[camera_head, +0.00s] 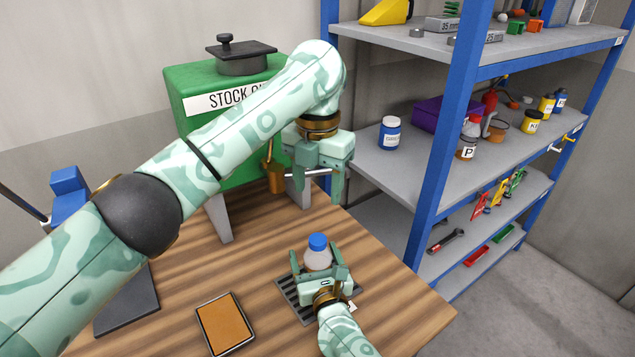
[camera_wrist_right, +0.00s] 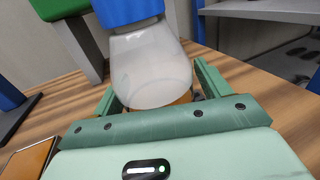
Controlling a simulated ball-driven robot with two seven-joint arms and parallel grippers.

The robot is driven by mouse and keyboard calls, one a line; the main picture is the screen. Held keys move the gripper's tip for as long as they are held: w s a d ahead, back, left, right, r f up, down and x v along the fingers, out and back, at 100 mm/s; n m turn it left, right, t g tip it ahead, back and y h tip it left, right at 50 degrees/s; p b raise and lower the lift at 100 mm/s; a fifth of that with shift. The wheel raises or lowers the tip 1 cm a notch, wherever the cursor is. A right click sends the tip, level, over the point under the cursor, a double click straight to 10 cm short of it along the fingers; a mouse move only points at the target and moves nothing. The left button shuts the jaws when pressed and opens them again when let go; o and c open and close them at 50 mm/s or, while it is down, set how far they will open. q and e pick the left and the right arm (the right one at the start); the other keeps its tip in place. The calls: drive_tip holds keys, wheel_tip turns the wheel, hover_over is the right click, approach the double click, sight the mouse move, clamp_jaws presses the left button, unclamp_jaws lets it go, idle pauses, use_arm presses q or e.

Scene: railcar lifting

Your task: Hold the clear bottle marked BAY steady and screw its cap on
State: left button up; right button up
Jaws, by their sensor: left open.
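A clear bottle (camera_head: 317,258) with a blue cap (camera_head: 317,241) stands upright on a dark slotted mat (camera_head: 289,291) on the wooden table. The cap sits on top of the bottle; I cannot tell how tightly. No BAY marking is readable. My right gripper (camera_head: 321,268) has its fingers on both sides of the bottle; whether they press on it is unclear. The right wrist view shows the bottle (camera_wrist_right: 152,72) between the fingers and the cap (camera_wrist_right: 130,10) above, cut off by the frame. My left gripper (camera_head: 322,188) is open and empty, pointing down above and behind the cap.
A green box (camera_head: 185,100) marked STOCK, partly hidden by my left arm, stands on legs behind, with a brass tap (camera_head: 274,176). An orange-topped tile (camera_head: 226,322) lies front left. A blue-posted shelf (camera_head: 435,150) with jars and tools stands at right.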

drive_tip(key=p+v, duration=0.1)
drive_tip(key=v, duration=1.4)
drive_tip(key=shift+s+d+f+p, duration=0.1)
drive_tip(key=shift+s+p, duration=0.1)
drive_tip(key=shift+p, duration=0.2)
drive_tip(key=shift+s+d, duration=0.1)
drive_tip(key=shift+s, duration=0.35)
